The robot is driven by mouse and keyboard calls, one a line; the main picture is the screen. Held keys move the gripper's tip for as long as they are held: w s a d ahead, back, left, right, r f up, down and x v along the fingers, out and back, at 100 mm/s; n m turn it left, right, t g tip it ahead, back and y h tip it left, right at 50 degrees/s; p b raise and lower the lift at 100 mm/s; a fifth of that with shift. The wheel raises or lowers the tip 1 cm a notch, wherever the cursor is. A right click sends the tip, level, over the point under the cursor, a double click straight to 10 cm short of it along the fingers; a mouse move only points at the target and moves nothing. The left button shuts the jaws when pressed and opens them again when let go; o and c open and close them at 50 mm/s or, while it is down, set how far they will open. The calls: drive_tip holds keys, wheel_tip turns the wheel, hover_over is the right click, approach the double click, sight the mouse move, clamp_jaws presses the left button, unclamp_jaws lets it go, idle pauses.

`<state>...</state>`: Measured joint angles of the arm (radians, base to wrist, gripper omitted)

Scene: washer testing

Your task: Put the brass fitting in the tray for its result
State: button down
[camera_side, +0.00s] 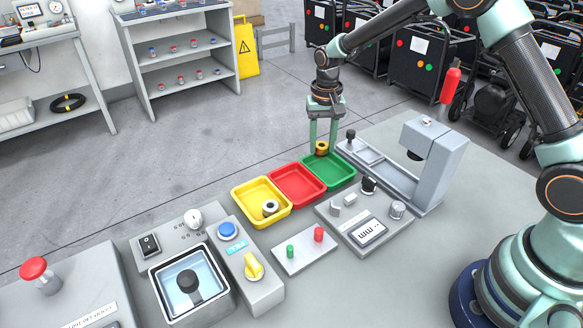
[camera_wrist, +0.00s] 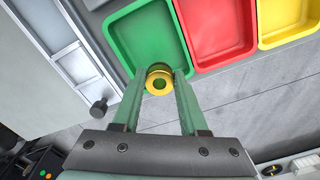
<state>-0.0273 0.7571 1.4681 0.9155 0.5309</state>
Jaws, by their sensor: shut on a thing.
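My gripper (camera_side: 323,149) is shut on the brass fitting (camera_side: 321,147), a small golden ring-shaped piece. In the side view the fitting is at the far edge of the green tray (camera_side: 329,172). The wrist view shows the fitting (camera_wrist: 159,80) between my fingertips (camera_wrist: 159,82), overlapping the edge of the green tray (camera_wrist: 137,20). I cannot tell how high it is above the tray. The red tray (camera_side: 297,186) is empty beside it. The yellow tray (camera_side: 245,189) holds a silvery ring with a dark centre (camera_side: 270,207).
A grey press-like stand (camera_side: 432,165) and a slide with a dark knob (camera_side: 351,135) stand right of the green tray. A meter box (camera_side: 368,231), a plate with red and green posts (camera_side: 304,252) and a water basin unit (camera_side: 188,283) stand in front. Floor lies beyond the trays.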

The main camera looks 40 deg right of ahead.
drive_tip(key=shift+f, duration=1.95)
drive_tip(key=shift+f, duration=0.15)
drive_tip(key=c, duration=0.7)
unclamp_jaws()
wheel_tip(320, 180, up, 13)
drive_tip(key=s+r+n+t, duration=0.3)
drive_tip(key=s+r, duration=0.6)
drive_tip(key=r, duration=0.1)
drive_tip(key=shift+s+d+r+n+t, duration=0.15)
drive_tip(key=shift+s+n+t, duration=0.3)
drive_tip(key=shift+s, duration=1.45)
drive_tip(key=shift+s+d+n+t, duration=0.3)
drive_tip(key=shift+s+n+t, duration=0.15)
drive_tip(key=shift+s, duration=1.45)
drive_tip(key=shift+s+d+r+n+t, duration=0.15)
drive_tip(key=shift+s+n+t, duration=0.3)
drive_tip(key=shift+s, duration=1.45)
